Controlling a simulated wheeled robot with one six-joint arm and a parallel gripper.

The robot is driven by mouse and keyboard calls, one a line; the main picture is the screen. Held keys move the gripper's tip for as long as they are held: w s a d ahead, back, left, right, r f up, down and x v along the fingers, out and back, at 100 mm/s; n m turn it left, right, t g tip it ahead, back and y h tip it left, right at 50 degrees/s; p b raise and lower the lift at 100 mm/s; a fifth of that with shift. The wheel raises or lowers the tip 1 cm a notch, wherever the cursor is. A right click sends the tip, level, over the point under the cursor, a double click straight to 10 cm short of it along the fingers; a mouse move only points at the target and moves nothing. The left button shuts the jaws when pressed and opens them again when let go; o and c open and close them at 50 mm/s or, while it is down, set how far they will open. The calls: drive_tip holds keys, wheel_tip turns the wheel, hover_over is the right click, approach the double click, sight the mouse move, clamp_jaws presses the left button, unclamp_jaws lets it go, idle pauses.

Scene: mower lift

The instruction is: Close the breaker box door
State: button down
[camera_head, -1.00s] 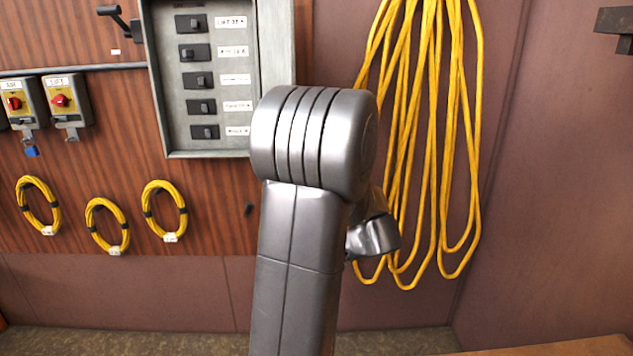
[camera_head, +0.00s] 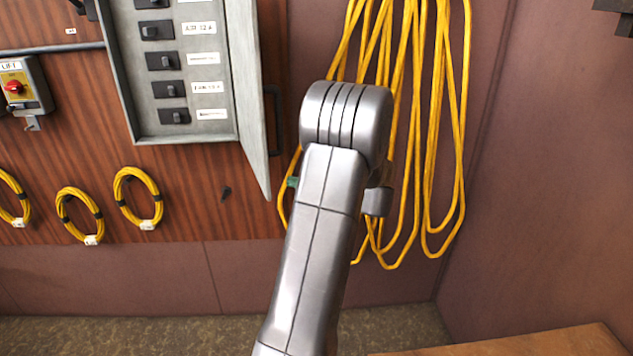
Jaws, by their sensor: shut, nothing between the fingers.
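The grey breaker box (camera_head: 121,75) is on the wood panel at the upper left, its column of black switches showing. Its door (camera_head: 250,100) stands open at the box's right side, seen at a steep angle and jutting out from the wall. A dark handle (camera_head: 275,120) shows at the door's right side. My arm rises through the middle, right of the door. A small green tip (camera_head: 293,182) beside the arm looks like part of my gripper, which is shut and empty; the rest is hidden behind the arm. I cannot tell whether it touches the door.
Long yellow cable loops (camera_head: 440,130) hang on the wall behind and right of my arm. Smaller yellow coils (camera_head: 138,198) hang below the box. A switch box with a red knob (camera_head: 15,88) is at the left edge. A wooden surface (camera_head: 520,345) is at the lower right.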

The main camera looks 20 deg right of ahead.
drive_tip(key=a+p, duration=0.1)
drive_tip(key=a, duration=0.3)
drive_tip(key=shift+a, duration=0.15)
